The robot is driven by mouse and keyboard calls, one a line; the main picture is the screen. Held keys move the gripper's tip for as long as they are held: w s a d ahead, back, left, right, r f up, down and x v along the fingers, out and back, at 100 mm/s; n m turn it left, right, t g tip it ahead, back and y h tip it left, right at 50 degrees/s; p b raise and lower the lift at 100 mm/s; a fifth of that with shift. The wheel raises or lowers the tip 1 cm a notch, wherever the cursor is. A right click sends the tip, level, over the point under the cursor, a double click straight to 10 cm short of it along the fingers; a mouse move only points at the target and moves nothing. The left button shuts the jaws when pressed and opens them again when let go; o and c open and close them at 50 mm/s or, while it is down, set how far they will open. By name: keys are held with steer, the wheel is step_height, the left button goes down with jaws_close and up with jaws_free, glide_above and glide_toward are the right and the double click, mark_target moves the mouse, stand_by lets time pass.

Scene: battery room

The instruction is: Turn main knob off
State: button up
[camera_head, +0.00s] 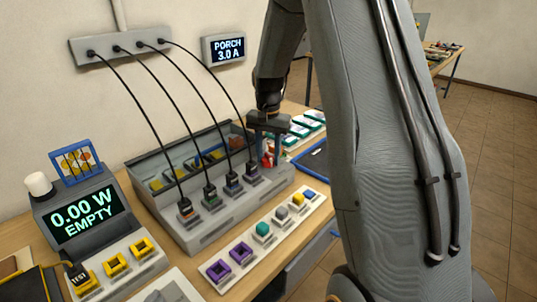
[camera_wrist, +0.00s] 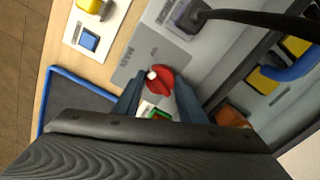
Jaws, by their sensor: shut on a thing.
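The main knob (camera_wrist: 158,79) is a red round knob with a white mark on a grey plate (camera_wrist: 130,68) labelled MAIN. In the wrist view it sits between the two fingertips of my gripper (camera_wrist: 156,84), which are shut on it. In the head view my gripper (camera_head: 268,143) points down at the right end of the grey charger box, and a little red of the knob (camera_head: 268,157) shows between the fingers. The fingers hide part of the knob's sides. The exact switch position cannot be read.
Several black cables run from a wall box (camera_head: 120,46) to plugs on the grey charger (camera_head: 205,222). A strip with coloured blocks (camera_head: 318,199) lies in front. A blue-rimmed tray (camera_head: 313,160) is close to the right of my gripper. A meter (camera_head: 85,216) reads 0.00 W EMPTY.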

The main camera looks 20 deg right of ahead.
mark_target(268, 155)
steer(key=n+p, duration=0.1)
steer(key=n, duration=0.5)
steer(key=shift+r+n, duration=0.1)
steer(key=shift+n, duration=0.2)
steer(key=n, duration=0.6)
steer(key=shift+w+p, duration=0.1)
steer(key=shift+p, duration=0.25)
steer(key=shift+n, duration=0.4)
steer(key=o, duration=1)
steer(key=shift+o, duration=0.2)
steer(key=shift+r+b, duration=1.1)
steer(key=shift+r, duration=2.75)
